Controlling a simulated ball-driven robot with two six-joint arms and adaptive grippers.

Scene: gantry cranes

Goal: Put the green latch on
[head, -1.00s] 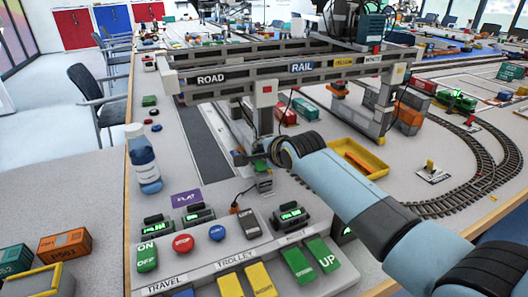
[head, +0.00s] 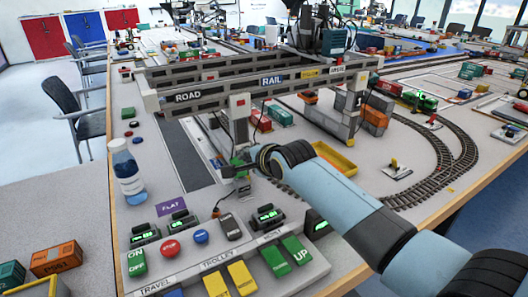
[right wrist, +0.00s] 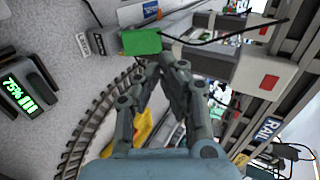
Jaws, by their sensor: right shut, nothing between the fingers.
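The green latch is a small green block (right wrist: 142,41) at the top of the right wrist view, with a dark cable running from its side. In the head view a bit of green (head: 237,162) shows at the foot of the gantry's near post, mostly hidden by my gripper. My right gripper (right wrist: 161,60) is shut and empty, its fingertips close to the green block. I cannot tell whether they touch it. In the head view the right gripper (head: 242,169) is small and partly hidden behind my wrist. My left gripper is not in view.
The grey gantry crane (head: 188,97) stands over the track area, its near post (head: 240,108) beside my gripper. A control panel (head: 205,262) with coloured buttons lies in front. A bottle (head: 127,172) stands left. A yellow tray (head: 335,157) lies behind my arm.

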